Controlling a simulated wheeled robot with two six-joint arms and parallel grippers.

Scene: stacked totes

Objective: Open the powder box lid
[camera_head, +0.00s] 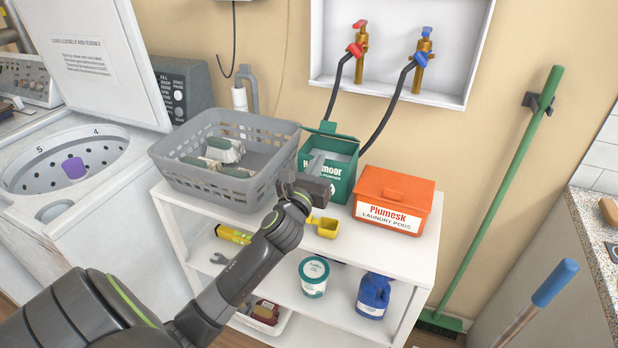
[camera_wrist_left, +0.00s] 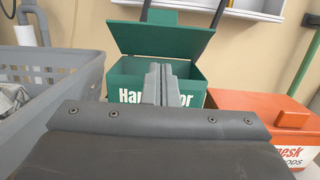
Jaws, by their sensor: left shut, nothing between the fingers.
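The green powder box (camera_head: 342,177) stands on the white shelf unit's top, between the grey basket and the orange box. Its green lid (camera_wrist_left: 160,37) is raised at the back in the left wrist view, and the box front (camera_wrist_left: 122,80) shows below it. In the head view the lid (camera_head: 327,127) stands up behind the box opening. My left gripper (camera_head: 316,162) reaches over the front of the box. Its fingers (camera_wrist_left: 161,84) are together and empty, overlapping the box front and opening in the wrist view. My right gripper is not in view.
A grey basket (camera_head: 180,178) with several packets is left of the box. An orange laundry pods box (camera_head: 393,192) is close on the right. A yellow scoop (camera_head: 327,229) lies in front. Red and blue taps with dark hoses hang above. The white shelf top (camera_head: 395,255) has free room in front.

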